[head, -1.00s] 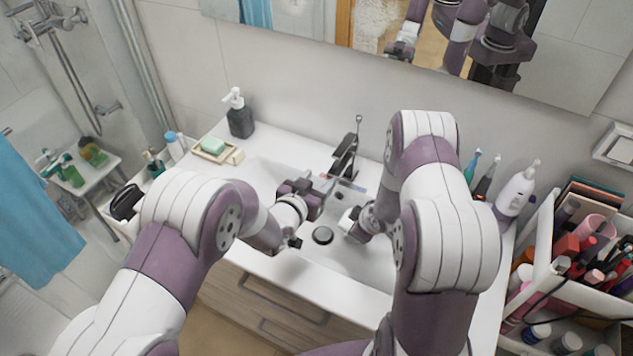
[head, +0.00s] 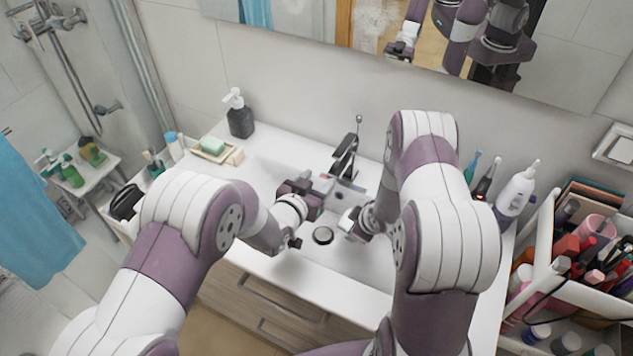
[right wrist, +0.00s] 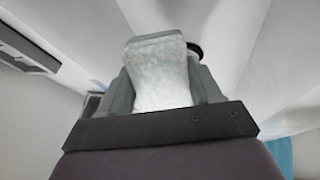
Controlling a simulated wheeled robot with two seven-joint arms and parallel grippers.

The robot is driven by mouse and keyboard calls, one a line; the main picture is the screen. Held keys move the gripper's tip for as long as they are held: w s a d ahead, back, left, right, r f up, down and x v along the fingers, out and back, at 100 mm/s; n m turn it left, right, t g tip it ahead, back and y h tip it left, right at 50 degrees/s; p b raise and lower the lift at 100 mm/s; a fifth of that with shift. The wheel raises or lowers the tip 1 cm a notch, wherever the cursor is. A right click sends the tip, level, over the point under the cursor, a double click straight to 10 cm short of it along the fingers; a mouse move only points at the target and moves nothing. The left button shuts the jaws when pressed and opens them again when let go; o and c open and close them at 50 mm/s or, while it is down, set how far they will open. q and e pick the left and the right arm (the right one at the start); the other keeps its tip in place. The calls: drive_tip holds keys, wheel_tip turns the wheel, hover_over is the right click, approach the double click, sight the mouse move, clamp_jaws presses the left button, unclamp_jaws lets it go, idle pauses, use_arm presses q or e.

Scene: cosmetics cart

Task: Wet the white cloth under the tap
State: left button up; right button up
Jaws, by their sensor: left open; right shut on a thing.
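The tap (head: 346,152) is dark and stands at the back of the white sink (head: 345,258). My left gripper (head: 328,181) is open just in front of the tap, and nothing shows held in it. My right gripper (head: 346,219) is low over the basin, right of the drain (head: 323,235). In the right wrist view it is shut on the white cloth (right wrist: 160,75), which bulges between the fingers. In the head view only a small pale bit of the cloth shows, and the arm hides the rest. I cannot tell whether water is running.
A dark soap dispenser (head: 239,115) and a soap dish (head: 213,149) stand left of the sink. Toothbrushes (head: 485,178) and a white bottle (head: 515,192) stand at the right. A full cosmetics cart (head: 560,275) is at the far right. The mirror is behind the tap.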

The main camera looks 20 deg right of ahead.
drive_tip(key=shift+s+r+p, duration=0.2)
drive_tip(key=shift+r+p, duration=0.1)
drive_tip(key=shift+r, duration=0.05)
drive_tip(key=s+r+p, duration=0.2)
drive_tip(key=s+r, duration=0.1)
drive_tip(key=shift+s+p, duration=0.3)
drive_tip(key=shift+s+r, duration=0.15)
drive_tip(key=shift+s, duration=0.35)
